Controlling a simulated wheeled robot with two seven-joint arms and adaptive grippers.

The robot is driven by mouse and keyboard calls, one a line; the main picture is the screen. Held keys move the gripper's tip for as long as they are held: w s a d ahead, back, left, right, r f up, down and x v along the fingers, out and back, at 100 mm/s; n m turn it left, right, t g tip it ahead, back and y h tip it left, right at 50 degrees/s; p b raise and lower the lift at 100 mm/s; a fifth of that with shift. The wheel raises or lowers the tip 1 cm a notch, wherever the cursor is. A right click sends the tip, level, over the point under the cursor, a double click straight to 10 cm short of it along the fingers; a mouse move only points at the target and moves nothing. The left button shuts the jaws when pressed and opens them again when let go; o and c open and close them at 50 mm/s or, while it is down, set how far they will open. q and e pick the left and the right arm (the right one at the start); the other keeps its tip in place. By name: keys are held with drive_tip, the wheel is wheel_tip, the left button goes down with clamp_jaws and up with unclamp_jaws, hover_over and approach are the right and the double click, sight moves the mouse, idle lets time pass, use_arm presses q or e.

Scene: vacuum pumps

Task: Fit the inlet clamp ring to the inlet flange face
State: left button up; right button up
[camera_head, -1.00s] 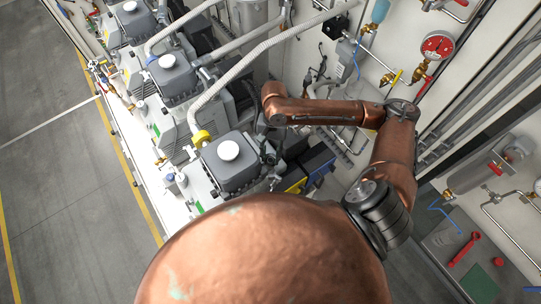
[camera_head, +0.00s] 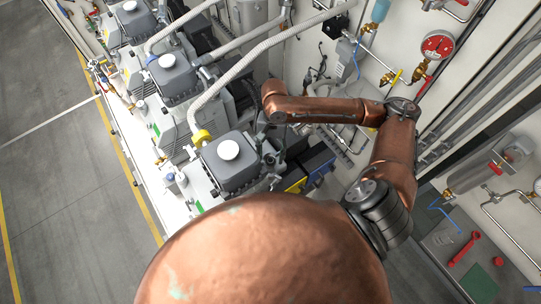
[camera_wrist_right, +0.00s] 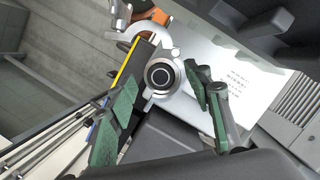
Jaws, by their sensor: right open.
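My right gripper (camera_wrist_right: 160,98) is open, its two green-padded fingers apart on either side of a round metal flange with a dark bore (camera_wrist_right: 162,76). A light metal collar with small ears surrounds this flange; I cannot tell whether it is the inlet clamp ring. A curved silver piece (camera_wrist_right: 144,31) lies just beyond it, at the top of the wrist view. I cannot tell whether the fingers touch anything. In the head view the right gripper (camera_head: 270,158) is small and dark beside the nearest pump (camera_head: 232,165), partly hidden. My left gripper is out of view.
Several grey pumps stand in a row, with ribbed hoses (camera_head: 212,98) running over them. A yellow fitting (camera_head: 201,138) ends the nearest hose. A red gauge (camera_head: 437,45) and pipes are on the right wall. Open floor (camera_head: 70,190) lies left.

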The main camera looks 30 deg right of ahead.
drive_tip(key=v, duration=1.1)
idle(0.6)
